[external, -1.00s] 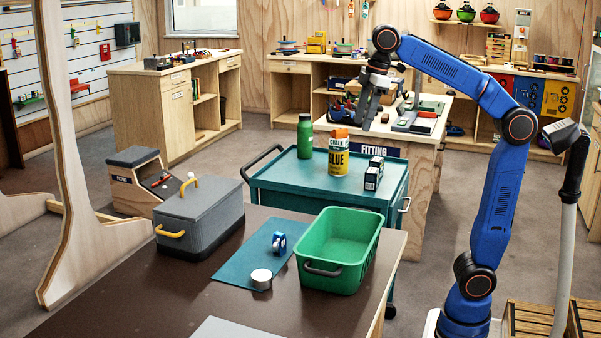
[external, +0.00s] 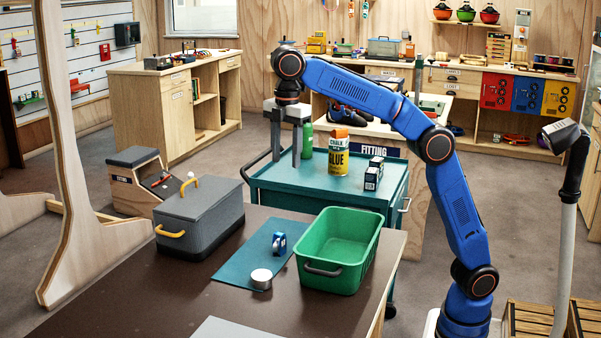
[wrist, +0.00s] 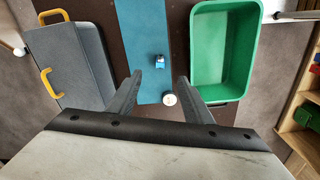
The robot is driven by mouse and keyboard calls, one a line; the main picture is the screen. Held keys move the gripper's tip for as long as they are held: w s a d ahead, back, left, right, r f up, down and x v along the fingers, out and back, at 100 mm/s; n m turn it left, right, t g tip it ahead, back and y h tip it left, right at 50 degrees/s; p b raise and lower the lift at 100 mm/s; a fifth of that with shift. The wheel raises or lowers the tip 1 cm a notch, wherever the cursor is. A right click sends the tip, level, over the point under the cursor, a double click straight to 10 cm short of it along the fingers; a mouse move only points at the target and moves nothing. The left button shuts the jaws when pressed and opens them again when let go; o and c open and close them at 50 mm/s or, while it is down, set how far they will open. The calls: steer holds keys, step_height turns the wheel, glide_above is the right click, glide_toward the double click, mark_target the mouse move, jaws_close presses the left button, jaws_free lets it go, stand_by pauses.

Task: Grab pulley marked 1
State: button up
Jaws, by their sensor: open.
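A small blue pulley (external: 279,244) stands on the teal mat (external: 234,274) on the brown table; its mark is too small to read. In the wrist view the pulley (wrist: 159,62) shows between my two fingers. A white round roll (external: 261,279) sits on the mat's near edge, and it also shows in the wrist view (wrist: 169,99), below the pulley. My gripper (external: 287,157) is open and empty, fingers pointing down, high above the table. In the external view it overlaps the cart; the wrist view looks down on the mat.
A green bin (external: 338,250) stands right of the mat, and a grey lidded box (external: 200,226) with yellow handles stands left. Behind is a teal cart (external: 285,200) with a green bottle, a chalk glue container (external: 338,152) and small dark boxes.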

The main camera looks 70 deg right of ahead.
mark_target(279, 233)
steer(key=shift+n, duration=0.5)
steer(key=a+f, duration=0.1)
steer(key=f, duration=0.7)
steer(key=a+f, duration=0.1)
steer(key=f, duration=0.7)
steer(key=a+f, duration=0.2)
steer(key=f, duration=0.6)
steer(key=shift+w+f, duration=0.1)
steer(key=shift+w, duration=0.3)
steer(key=shift+c, duration=0.3)
steer(key=c, duration=1.1)
